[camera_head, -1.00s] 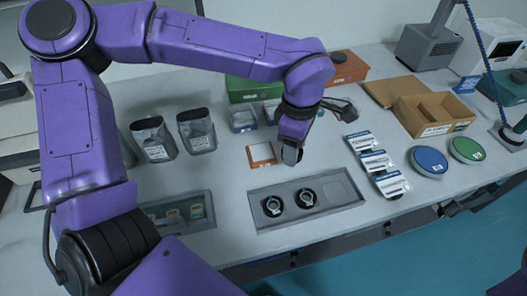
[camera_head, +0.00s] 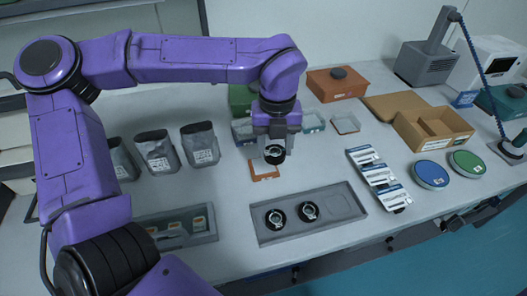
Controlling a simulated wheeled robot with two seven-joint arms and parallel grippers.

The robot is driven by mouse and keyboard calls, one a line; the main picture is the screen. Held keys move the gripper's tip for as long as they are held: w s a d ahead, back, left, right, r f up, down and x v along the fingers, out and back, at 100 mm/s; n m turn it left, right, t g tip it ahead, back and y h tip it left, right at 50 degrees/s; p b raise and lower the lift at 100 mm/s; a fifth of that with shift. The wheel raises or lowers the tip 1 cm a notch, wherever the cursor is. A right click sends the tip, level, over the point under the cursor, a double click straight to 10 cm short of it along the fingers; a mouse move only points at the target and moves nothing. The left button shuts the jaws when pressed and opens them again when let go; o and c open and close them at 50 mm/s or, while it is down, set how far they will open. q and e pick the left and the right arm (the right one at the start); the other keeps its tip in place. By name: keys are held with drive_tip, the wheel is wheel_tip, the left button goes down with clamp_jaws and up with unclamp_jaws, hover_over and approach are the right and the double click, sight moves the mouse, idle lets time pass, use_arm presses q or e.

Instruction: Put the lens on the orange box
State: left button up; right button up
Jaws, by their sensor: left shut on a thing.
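My left gripper (camera_head: 276,140) points down over the middle of the table and is shut on a dark ring-shaped lens (camera_head: 274,155). The lens hangs in front of an orange-edged white square (camera_head: 264,174) on the table and partly covers it; I cannot tell the height between them. The orange box (camera_head: 337,87) stands farther back, to the right of the gripper, with a dark round piece on its top. Two similar lenses (camera_head: 276,218) (camera_head: 309,211) sit in a grey tray (camera_head: 262,238) at the front. My right gripper is not in view.
Several silver pouches (camera_head: 156,152) stand at left, behind another grey tray (camera_head: 205,237). A green box (camera_head: 241,98) is behind my gripper. White-and-blue packs (camera_head: 377,175), a cardboard box (camera_head: 410,132), a blue disc (camera_head: 430,173) and a green disc (camera_head: 467,162) are at right.

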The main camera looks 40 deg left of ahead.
use_arm(q)
drive_tip(key=p, duration=0.1)
hover_over(263, 164)
wheel_tip(263, 164, down, 6)
drive_tip(key=shift+f, duration=0.25)
wheel_tip(263, 164, down, 3)
drive_tip(key=shift+f, duration=0.1)
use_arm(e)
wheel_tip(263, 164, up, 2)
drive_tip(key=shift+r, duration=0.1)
use_arm(q)
drive_tip(key=o, duration=1)
drive_tip(key=shift+f, duration=0.1)
drive_tip(key=shift+o, duration=0.2)
drive_tip(key=shift+r+p, duration=0.3)
drive_tip(key=shift+r, duration=0.1)
wheel_tip(263, 164, up, 12)
drive_tip(key=b, duration=0.1)
drive_tip(key=shift+f, duration=0.15)
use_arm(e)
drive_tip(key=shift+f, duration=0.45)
